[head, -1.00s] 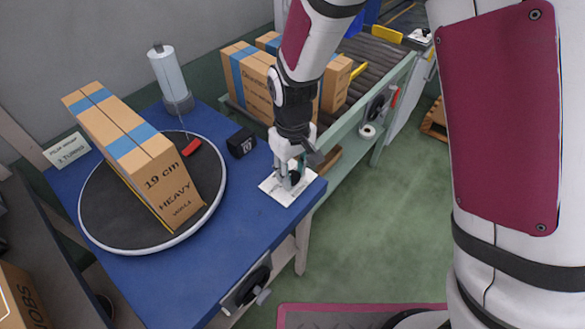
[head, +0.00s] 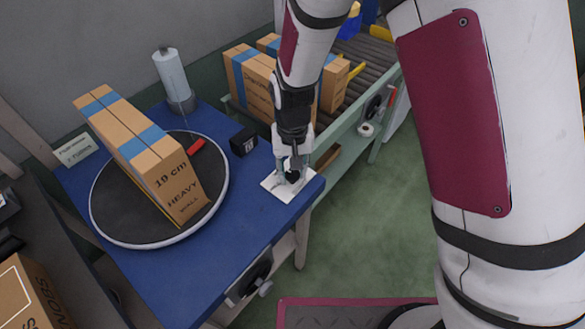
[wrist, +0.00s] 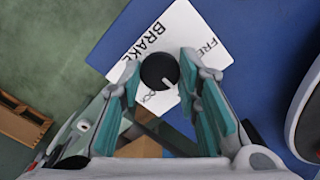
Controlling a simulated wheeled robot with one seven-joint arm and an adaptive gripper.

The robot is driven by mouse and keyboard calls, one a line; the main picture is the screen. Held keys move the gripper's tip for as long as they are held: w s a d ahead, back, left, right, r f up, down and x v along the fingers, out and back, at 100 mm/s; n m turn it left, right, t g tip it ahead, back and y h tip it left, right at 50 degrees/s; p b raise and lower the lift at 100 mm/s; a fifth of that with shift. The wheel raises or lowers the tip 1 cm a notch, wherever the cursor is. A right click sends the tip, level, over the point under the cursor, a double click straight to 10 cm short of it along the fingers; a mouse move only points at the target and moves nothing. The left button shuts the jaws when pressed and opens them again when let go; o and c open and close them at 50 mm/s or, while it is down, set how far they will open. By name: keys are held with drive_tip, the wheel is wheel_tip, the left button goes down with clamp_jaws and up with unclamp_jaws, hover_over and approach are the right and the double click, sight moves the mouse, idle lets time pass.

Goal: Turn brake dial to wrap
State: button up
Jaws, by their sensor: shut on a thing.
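The brake dial (wrist: 158,68) is a round black knob with a white pointer mark, on a white label plate (wrist: 190,30) at the blue table's corner. In the wrist view the plate reads "BRAKE" and "FREE", with another word ending in "OCK" partly hidden. The mark points down and slightly right in that view. My gripper (wrist: 160,78) is shut on the dial, one finger on each side. In the head view my gripper (head: 292,168) points down over the plate (head: 273,184), and the dial is mostly hidden there.
A tall carton (head: 178,181) marked "19 cm HEAVY" stands on the round turntable (head: 118,220), with a red piece (head: 196,147) beside it. A black block (head: 243,142) and a film roll (head: 171,74) stand on the table (head: 160,285).

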sight(292, 173)
idle(0.3)
drive_tip(key=o, duration=1.1)
drive_tip(key=shift+o, duration=0.2)
wheel_tip(292, 173, up, 12)
